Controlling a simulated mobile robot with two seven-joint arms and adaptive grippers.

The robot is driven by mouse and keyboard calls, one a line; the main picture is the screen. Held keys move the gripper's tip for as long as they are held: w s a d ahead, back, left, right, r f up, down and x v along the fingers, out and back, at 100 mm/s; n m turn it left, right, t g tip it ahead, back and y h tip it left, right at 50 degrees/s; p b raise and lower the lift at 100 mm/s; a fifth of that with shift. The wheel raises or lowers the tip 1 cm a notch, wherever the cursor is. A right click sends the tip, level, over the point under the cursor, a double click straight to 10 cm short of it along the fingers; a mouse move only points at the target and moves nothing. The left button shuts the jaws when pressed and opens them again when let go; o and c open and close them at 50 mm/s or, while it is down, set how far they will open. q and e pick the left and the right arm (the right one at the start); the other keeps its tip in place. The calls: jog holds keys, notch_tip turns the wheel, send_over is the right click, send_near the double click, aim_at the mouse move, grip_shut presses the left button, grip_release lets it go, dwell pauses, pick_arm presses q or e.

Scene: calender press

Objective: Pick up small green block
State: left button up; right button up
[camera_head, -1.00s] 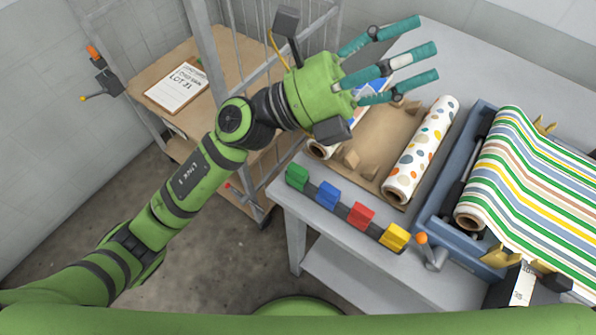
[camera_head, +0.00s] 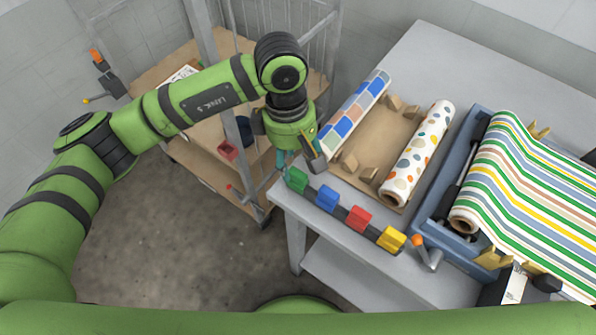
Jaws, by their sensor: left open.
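The small green block (camera_head: 297,180) sits at the left end of a dark strip along the table's front edge. A blue block (camera_head: 327,198), a red block (camera_head: 359,217) and a yellow block (camera_head: 391,239) follow it to the right. My left gripper (camera_head: 284,166) points down just behind and left of the green block. Its teal fingers are open and mostly hidden by the gripper body. I cannot tell whether a finger touches the block. My right gripper is out of view.
On the table (camera_head: 445,62), a cardboard tray (camera_head: 376,148) holds a checked roll (camera_head: 353,116) and a dotted roll (camera_head: 418,155). A blue press (camera_head: 436,205) with striped sheet (camera_head: 535,205) stands right. A shelf cart (camera_head: 215,150) stands left.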

aim_at(299, 171)
pick_arm(q)
jog(key=shift+s+d+f+p, duration=0.2)
jog(key=shift+f+p, duration=0.1)
jog(key=shift+f, duration=0.6)
jog(key=shift+s+d+f+p, duration=0.15)
jog(key=shift+f+p, duration=0.15)
jog(key=shift+f, duration=0.55)
jog(key=c, duration=0.9)
